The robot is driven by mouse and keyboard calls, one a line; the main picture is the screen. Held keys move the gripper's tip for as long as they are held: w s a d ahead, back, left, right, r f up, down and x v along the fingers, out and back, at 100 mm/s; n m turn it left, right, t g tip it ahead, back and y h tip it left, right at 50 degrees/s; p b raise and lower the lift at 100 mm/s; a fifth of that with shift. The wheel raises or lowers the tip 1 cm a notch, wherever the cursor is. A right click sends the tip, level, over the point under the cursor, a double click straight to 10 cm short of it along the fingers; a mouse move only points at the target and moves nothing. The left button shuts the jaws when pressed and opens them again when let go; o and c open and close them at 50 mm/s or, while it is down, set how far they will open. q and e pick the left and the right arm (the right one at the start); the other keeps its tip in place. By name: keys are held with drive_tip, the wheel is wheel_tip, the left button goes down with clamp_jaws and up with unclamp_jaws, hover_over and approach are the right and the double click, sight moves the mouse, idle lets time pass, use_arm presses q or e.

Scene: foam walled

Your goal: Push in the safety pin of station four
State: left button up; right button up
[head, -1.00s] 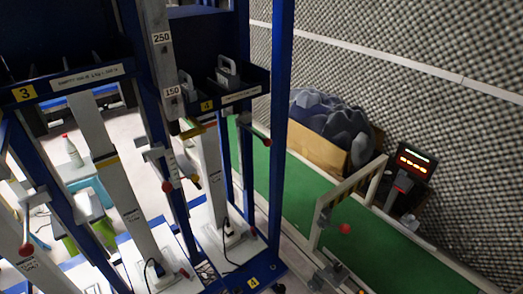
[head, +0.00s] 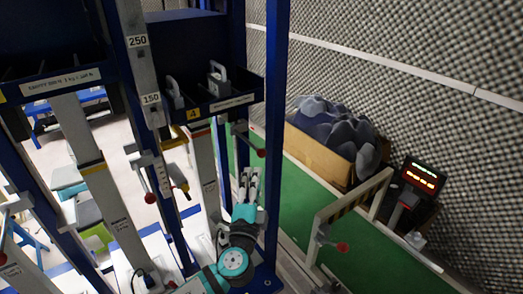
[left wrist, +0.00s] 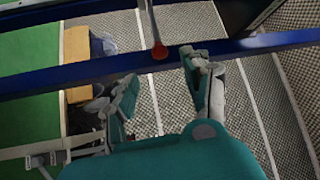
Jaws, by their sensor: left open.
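Station four carries a yellow "4" label (head: 193,114) on its blue tray. A safety pin with a red knob (head: 261,153) sticks out at the right of its upright. A red knob on a grey rod also shows in the left wrist view (left wrist: 159,52). My left gripper (head: 249,174) points up just below the red knob in the head view. In the left wrist view its two fingers (left wrist: 160,72) are spread, with the knob in line with the gap between them. I cannot tell whether they touch it. My right gripper is not in view.
A blue post (head: 275,130) stands close to the right of my left gripper. Grey weights (head: 218,80) sit in the tray above. A green walkway (head: 290,190) lies beyond, with a box of dark foam (head: 335,135) and a lit display (head: 420,175). Another red knob (head: 343,247) is lower right.

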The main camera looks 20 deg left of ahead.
sight(261, 154)
use_arm(q)
drive_tip(key=p+x, duration=0.1)
drive_tip(key=x, duration=0.9)
drive_tip(key=shift+w+p, duration=0.4)
clamp_jaws()
